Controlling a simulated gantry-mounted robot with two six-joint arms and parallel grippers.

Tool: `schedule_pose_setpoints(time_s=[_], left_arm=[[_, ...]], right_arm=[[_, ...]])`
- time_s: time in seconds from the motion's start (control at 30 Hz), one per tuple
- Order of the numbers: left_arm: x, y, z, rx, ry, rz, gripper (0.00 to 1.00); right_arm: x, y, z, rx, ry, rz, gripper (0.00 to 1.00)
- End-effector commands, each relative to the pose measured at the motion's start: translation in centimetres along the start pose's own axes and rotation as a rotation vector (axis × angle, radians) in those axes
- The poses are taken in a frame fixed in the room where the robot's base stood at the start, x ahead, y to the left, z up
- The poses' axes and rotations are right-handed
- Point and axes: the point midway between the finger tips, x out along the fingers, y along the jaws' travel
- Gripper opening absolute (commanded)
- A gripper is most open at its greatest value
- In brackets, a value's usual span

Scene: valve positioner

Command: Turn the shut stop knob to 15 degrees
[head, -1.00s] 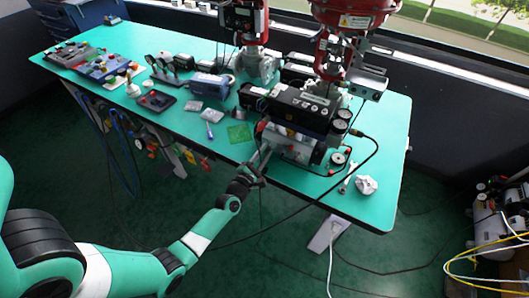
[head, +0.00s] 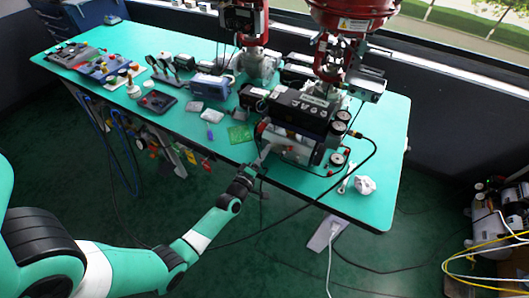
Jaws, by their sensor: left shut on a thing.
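The valve positioner (head: 298,140) is a black and grey box with round gauges, mounted at the front edge of the green bench below a red actuator. My left gripper (head: 265,153) reaches up from the lower left to the positioner's lower left front. Its fingers are shut on a small part there, at the place of the shut stop knob. The knob itself is hidden by the fingers and too small to make out, so its angle cannot be read. My right gripper is not in view.
The green bench (head: 225,155) holds a green circuit board (head: 239,134), a blue-handled tool (head: 210,131), a wrench (head: 346,178) and a crumpled white cloth (head: 365,185). A black cable loops from the positioner's right side. Red valve assemblies stand behind.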

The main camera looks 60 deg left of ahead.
Motion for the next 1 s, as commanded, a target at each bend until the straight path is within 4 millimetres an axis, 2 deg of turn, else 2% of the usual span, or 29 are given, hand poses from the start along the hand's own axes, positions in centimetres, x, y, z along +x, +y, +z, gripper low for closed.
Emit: schedule_pose_setpoints(time_s=[1.0], left_arm=[[0.0, 0.2, -0.1, 0.962, 0.001, 0.001, 0.00]], right_arm=[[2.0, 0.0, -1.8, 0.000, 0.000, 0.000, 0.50]])
